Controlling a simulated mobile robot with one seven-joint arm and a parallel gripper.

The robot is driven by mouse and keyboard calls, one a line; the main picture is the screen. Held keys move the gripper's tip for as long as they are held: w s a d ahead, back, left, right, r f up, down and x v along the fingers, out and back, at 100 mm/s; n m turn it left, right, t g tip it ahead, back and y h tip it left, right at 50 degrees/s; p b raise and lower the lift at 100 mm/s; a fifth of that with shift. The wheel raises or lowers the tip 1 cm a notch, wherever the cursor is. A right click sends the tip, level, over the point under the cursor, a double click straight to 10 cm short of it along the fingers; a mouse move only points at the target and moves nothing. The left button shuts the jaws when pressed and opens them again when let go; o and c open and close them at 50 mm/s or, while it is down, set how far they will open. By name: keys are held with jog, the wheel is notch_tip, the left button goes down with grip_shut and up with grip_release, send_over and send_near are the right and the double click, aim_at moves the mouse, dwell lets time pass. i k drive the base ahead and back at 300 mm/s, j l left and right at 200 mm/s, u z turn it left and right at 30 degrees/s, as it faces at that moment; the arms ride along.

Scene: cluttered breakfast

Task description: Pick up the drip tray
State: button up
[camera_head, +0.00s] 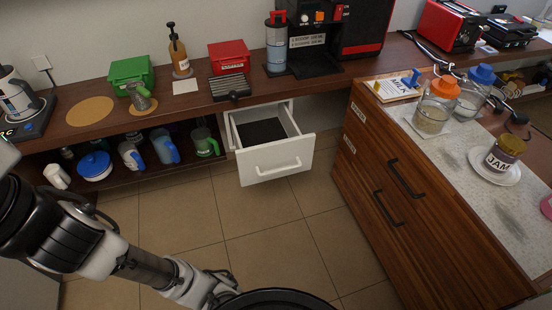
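A dark slatted tray with a short front handle, which looks like the drip tray (230,87), lies on the wooden counter in front of a red box. Nothing covers its top. My arm comes in from the lower left and stays low over the floor, well apart from the tray. My gripper (222,290) is at the bottom edge, partly hidden by a black round part; its fingers cannot be made out.
An open white drawer (276,168) juts out below the counter, right of the tray. A black and red coffee machine (365,25) and a grey canister (277,45) stand to the right. A green box (132,74) and an amber pump bottle (179,52) stand left. The tiled floor is clear.

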aim_at(233, 86)
jog(key=i+j+z, duration=0.1)
jog(key=z, duration=0.25)
jog(key=j+z, duration=0.2)
jog(key=z, duration=0.2)
jog(key=i+j+z, duration=0.1)
jog(key=z, duration=0.25)
jog(key=j+z, duration=0.45)
jog(key=j, duration=1.35)
jog(key=k+j+z, duration=0.15)
jog(key=j, duration=1.35)
jog(key=k+z, duration=0.05)
